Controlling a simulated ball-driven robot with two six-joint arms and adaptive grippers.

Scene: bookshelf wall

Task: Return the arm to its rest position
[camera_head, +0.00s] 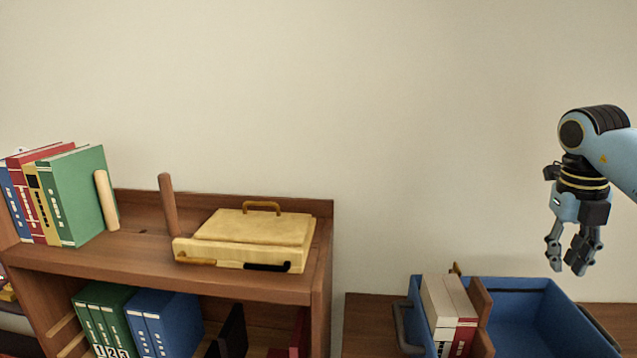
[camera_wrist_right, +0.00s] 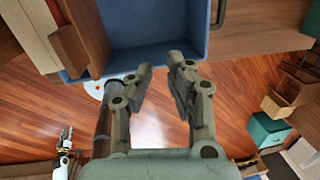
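My right arm comes in from the right edge in the head view. Its gripper (camera_head: 567,264) hangs pointing down above and beside the right part of the blue bin (camera_head: 527,290). The fingers are apart with nothing between them. The right wrist view also shows the open fingers (camera_wrist_right: 165,75), with the bin's blue wall (camera_wrist_right: 150,55) and the wooden floor beyond them. My left gripper does not show in the head view.
A brown shelf (camera_head: 120,262) on the left holds upright books (camera_head: 78,195) and a yellow case (camera_head: 245,240) on top, binders (camera_head: 165,322) below. The bin has two books (camera_head: 448,310) and a wooden divider (camera_head: 482,310). Its right compartment looks empty.

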